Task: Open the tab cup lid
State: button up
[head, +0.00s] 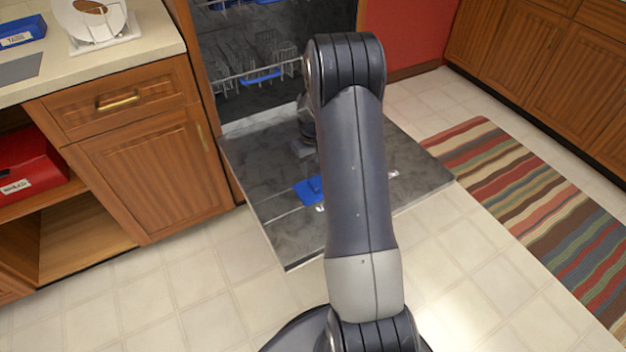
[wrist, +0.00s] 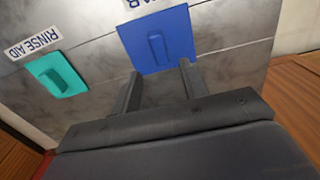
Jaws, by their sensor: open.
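The blue tab cup lid (wrist: 177,35) is on the inner face of the open dishwasher door, with a raised ridge in its middle. In the head view the blue lid (head: 308,191) is partly hidden behind my arm. It looks closed. My gripper (wrist: 158,76) is open and empty, its two fingers pointing toward the lid's near edge. The right fingertip looks close to that edge; I cannot tell if it touches. In the head view my gripper (head: 303,149) is mostly hidden by my arm.
A teal lid (wrist: 56,75) labelled RINSE AID sits left of the blue lid in the wrist view. The dishwasher door (head: 262,170) lies lowered over the floor. A wire rack (head: 255,75) is inside. Wooden cabinets (head: 150,150) stand at left; a striped rug (head: 530,190) lies at right.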

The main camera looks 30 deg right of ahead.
aim_at(313, 182)
notch_tip(313, 182, down, 6)
jog(key=shift+f+b, duration=0.1)
jog(key=shift+b, duration=0.3)
jog(key=shift+c, duration=0.2)
grip_shut()
jog(key=shift+a, duration=0.1)
